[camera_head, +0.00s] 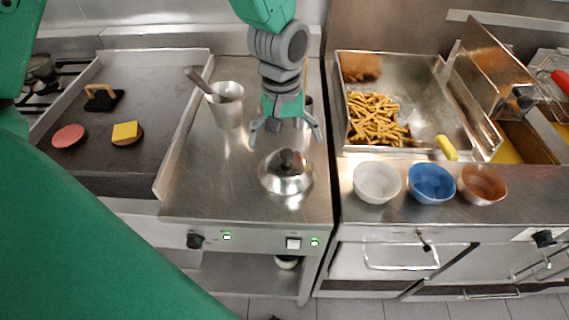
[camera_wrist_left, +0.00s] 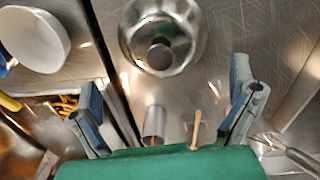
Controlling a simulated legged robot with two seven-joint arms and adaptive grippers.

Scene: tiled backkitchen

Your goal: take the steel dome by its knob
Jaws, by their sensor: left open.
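The steel dome (camera_head: 285,180) stands on the steel counter between the griddle and the fry station. Its dark knob (camera_head: 287,158) points up. My left gripper (camera_head: 286,133) is open and empty, above and just behind the dome, with its fingers spread to either side. In the left wrist view the dome (camera_wrist_left: 161,30) lies beyond the fingertips of my left gripper (camera_wrist_left: 168,90), with its dark knob (camera_wrist_left: 160,55) facing the camera. The fingers do not touch the knob. My right gripper is not in view.
A steel container (camera_head: 226,105) with a utensil stands left of my gripper. The griddle (camera_head: 100,140) holds a patty (camera_head: 69,136), a cheese-topped patty (camera_head: 126,134) and a press (camera_head: 103,98). White (camera_head: 377,183), blue (camera_head: 431,184) and brown (camera_head: 482,185) bowls stand right of the dome, before the fries (camera_head: 375,120).

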